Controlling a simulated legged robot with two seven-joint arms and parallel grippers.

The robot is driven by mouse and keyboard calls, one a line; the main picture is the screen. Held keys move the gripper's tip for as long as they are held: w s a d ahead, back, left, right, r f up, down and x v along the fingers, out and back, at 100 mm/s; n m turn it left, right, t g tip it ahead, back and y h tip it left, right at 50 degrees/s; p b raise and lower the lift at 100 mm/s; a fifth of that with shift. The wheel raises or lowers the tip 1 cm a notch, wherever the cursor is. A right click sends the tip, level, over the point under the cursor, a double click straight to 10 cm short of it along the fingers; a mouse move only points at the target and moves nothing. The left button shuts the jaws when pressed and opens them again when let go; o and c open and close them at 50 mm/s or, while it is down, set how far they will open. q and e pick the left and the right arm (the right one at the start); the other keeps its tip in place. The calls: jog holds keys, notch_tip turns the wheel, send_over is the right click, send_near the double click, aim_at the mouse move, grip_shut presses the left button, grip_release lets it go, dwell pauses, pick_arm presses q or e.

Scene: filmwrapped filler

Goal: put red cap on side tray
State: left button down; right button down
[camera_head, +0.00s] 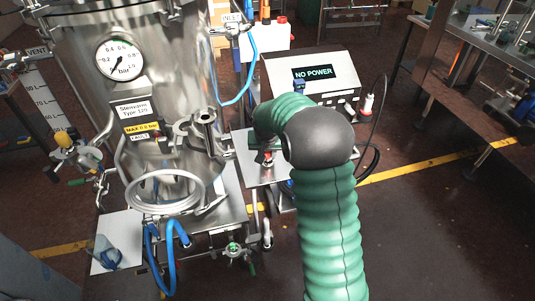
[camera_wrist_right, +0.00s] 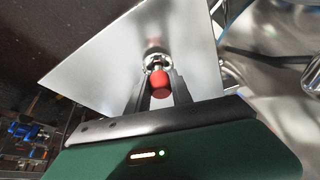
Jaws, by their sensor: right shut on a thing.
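The red cap (camera_wrist_right: 160,84) is between the two fingers of my right gripper (camera_wrist_right: 159,88) in the right wrist view. The fingers are shut on it. Beyond the cap is a round metal fitting (camera_wrist_right: 154,58) over a bare metal plate (camera_wrist_right: 105,62); I cannot tell whether cap and fitting touch. In the head view my right gripper (camera_head: 265,158) is low over a small metal side tray (camera_head: 256,176) beside the steel vessel, mostly hidden by my green forearm. My left gripper is not in view.
The steel vessel (camera_head: 150,75) with a pressure gauge (camera_head: 120,59) stands at the left. A "NO POWER" control box (camera_head: 312,75) stands behind my right arm. Blue hoses (camera_head: 172,255) hang at the front. A workbench (camera_head: 470,60) is at the right, with open floor before it.

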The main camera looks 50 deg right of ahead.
jog(key=shift+w+f, duration=0.1)
jog(key=shift+f, duration=0.35)
jog(key=shift+f, duration=0.1)
jog(key=c, duration=1.1)
grip_release()
jog(key=shift+c, duration=0.2)
